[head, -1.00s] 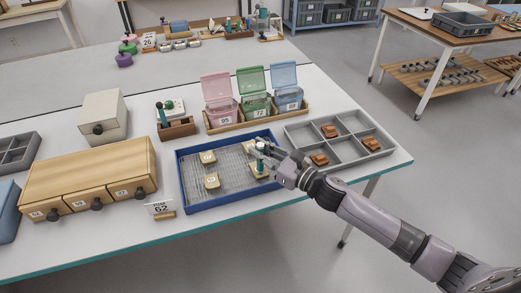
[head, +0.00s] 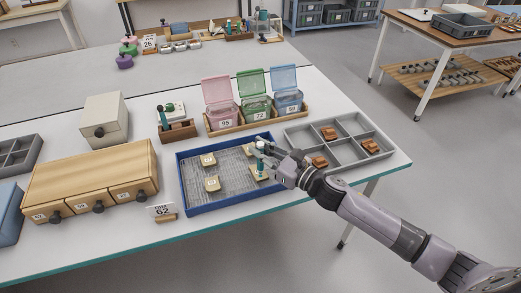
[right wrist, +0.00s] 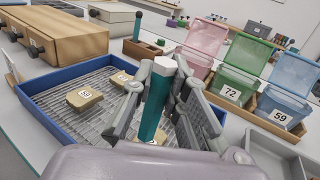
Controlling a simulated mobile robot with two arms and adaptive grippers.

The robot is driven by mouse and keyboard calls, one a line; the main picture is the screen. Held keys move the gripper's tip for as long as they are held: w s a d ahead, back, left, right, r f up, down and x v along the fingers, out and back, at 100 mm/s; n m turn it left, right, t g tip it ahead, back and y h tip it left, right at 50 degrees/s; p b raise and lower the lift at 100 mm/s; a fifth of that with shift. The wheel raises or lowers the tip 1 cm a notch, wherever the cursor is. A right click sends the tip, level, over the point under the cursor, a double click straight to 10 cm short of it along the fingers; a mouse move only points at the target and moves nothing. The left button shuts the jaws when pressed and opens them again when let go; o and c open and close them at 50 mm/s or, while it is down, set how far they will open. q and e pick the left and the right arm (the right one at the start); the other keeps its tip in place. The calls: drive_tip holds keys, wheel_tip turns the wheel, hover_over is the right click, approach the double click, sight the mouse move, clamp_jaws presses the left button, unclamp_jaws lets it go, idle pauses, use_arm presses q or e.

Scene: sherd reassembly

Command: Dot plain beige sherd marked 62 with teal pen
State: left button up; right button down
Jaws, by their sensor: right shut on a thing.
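My right gripper (head: 262,150) is shut on the teal pen (head: 260,164), held upright above the right part of the blue tray (head: 232,210). The pen (right wrist: 155,104), with its white top end, stands between the fingers in the right wrist view. A beige sherd (head: 257,175) lies right under the pen; its mark is hidden, and I cannot tell whether the tip touches it. Two more beige sherds with number labels, one at the back (head: 208,160) and one in front (head: 212,184), lie on the tray's wire mesh. My left gripper is not in view.
A card reading 62 (head: 162,210) stands left of the tray. Behind are open pink (head: 221,107), green (head: 255,108) and blue (head: 287,102) boxes. A grey divided tray (head: 345,160) with reddish-brown pieces is close on the right. A wooden drawer unit (head: 90,175) stands left.

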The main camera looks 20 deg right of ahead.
drive_tip(key=shift+r+p, duration=2)
drive_tip(key=shift+r, duration=0.75)
